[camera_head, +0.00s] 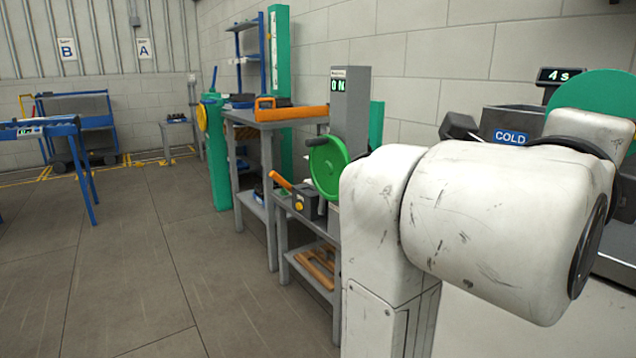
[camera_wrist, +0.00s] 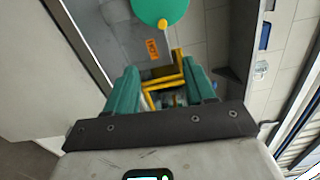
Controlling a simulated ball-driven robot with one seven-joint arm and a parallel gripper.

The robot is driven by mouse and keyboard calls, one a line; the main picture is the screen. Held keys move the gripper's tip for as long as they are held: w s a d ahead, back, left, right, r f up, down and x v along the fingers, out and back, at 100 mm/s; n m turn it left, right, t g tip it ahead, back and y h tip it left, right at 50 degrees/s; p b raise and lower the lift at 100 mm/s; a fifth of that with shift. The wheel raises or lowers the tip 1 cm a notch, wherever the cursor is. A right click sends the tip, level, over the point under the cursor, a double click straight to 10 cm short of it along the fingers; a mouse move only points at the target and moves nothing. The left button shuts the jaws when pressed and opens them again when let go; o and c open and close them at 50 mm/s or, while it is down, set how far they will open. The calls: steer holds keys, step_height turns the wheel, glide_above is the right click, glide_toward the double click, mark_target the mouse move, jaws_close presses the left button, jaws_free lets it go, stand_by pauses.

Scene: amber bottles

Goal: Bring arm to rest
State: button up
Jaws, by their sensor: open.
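My arm is the large white, scuffed shape filling the right side of the head view, bent over the bench area. My gripper (camera_wrist: 162,86) shows in the wrist view, its two green fingers spread apart. I see nothing clamped between them. A yellow bent bar (camera_wrist: 168,82) shows in the gap between the fingers, beyond them; how far off it is I cannot tell. In the head view my gripper cannot be made out clearly behind the arm. No amber bottle can be made out in either view.
A dark bin marked COLD (camera_head: 510,137) and a small display (camera_head: 562,75) stand behind my arm. A green wheel (camera_head: 328,167) and shelved grey bench (camera_head: 278,120) are left of it. A green disc (camera_wrist: 160,9) and orange label (camera_wrist: 152,49) lie ahead. Open floor (camera_head: 130,270) lies left.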

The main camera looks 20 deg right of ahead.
steer(key=w+d+f+n+t+y, duration=0.1)
steer(key=w+f+n+y, duration=0.15)
steer(key=f+n, duration=0.35)
steer(key=w+d+f+n+t+y, duration=0.1)
steer(key=w+f+n, duration=0.25)
steer(key=f, duration=0.45)
step_height(320, 180, down, 21)
steer(key=s+n+g+y, duration=0.1)
steer(key=s+n+y, duration=0.1)
steer(key=n+y, duration=0.65)
steer(key=s+a+f+n+g+y, duration=0.2)
steer(key=s+a+f+n+g, duration=0.15)
steer(key=s+f+n, duration=0.6)
steer(key=s+a+f+n+g+y, duration=0.3)
steer(key=s+a+f+n, duration=0.15)
steer(key=s+f, duration=0.85)
step_height(320, 180, up, 26)
steer(key=w+p, duration=0.1)
steer(key=p, duration=2.6)
steer(key=shift+w+d, duration=0.15)
steer(key=shift+w, duration=0.25)
